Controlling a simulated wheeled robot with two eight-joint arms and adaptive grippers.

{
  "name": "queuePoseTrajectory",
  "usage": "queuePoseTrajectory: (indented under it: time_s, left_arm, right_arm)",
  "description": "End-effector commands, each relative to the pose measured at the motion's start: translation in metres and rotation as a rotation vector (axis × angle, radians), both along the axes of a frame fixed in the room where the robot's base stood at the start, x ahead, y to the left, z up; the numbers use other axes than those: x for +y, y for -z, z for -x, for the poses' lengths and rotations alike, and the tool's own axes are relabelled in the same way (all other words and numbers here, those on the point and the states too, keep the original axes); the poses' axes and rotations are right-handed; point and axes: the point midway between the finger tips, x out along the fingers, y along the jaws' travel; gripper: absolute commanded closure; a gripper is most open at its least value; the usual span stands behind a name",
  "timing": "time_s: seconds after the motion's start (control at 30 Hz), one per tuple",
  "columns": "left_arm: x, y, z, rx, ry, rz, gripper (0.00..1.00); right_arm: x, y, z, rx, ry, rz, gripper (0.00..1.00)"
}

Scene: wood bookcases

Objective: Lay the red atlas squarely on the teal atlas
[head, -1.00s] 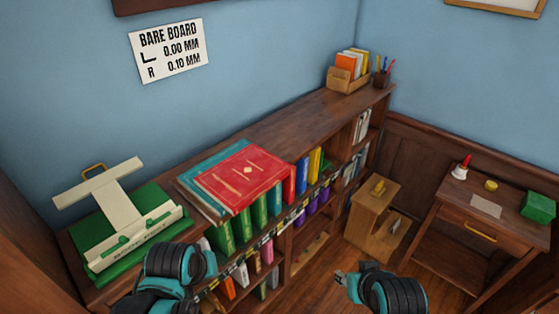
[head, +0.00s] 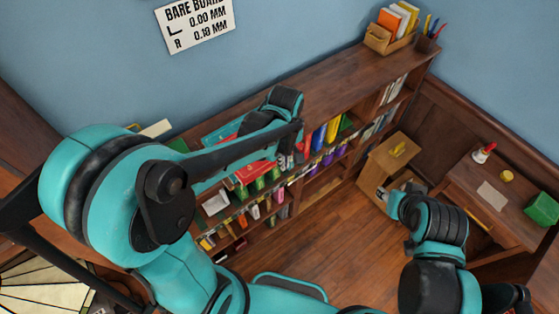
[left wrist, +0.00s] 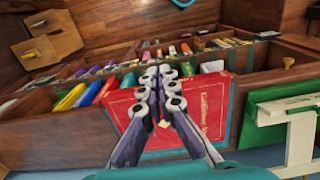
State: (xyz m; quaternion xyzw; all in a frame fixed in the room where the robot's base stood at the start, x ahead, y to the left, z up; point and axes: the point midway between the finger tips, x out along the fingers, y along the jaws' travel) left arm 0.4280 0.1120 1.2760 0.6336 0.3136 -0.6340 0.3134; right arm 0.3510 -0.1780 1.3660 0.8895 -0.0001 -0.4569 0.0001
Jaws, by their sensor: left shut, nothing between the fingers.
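The red atlas (head: 253,173) lies on the bookcase top, largely hidden by my left arm in the head view. In the left wrist view its red cover (left wrist: 205,103) shows plainly. The teal atlas (head: 214,131) shows as a strip behind it, and as a teal edge (left wrist: 237,115) beside the red cover in the wrist view. My left gripper (head: 291,162) is over the right part of the red atlas. Its fingers (left wrist: 158,78) are together and empty; I cannot tell whether they touch the cover. My right gripper (head: 388,194) hangs out over the floor; its fingers are unclear.
Coloured books (head: 318,138) stand on the bookcase shelf in front. The bookcase top (head: 340,83) is clear toward a card box (head: 388,38) at its far end. A small wooden cabinet (head: 395,157) and a desk (head: 480,200) stand to the right.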

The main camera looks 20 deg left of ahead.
Motion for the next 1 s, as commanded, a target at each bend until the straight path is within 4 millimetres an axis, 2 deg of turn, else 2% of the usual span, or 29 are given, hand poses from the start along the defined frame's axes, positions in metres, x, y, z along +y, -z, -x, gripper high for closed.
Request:
queuePoseTrajectory:
  time_s: [0.43, 0.5, 0.7, 1.0]
  left_arm:
    - [0.000, 0.090, 0.000, -0.001, 0.002, 0.000, 1.00]
    - [0.013, 0.085, -0.010, -0.002, -0.003, 0.000, 1.00]
    - [0.029, 0.085, -0.022, -0.002, 0.000, 0.000, 1.00]
    - [0.032, 0.086, -0.025, -0.002, 0.002, 0.000, 1.00]
  right_arm:
    - [0.000, 0.000, 0.000, 0.000, 0.000, 0.000, 0.61]
    - [0.000, -0.007, 0.000, 0.000, 0.000, 0.000, 0.61]
    - [0.000, -0.013, 0.000, 0.000, 0.000, 0.000, 0.61]
    - [0.000, -0.013, 0.000, 0.000, 0.000, 0.000, 0.61]
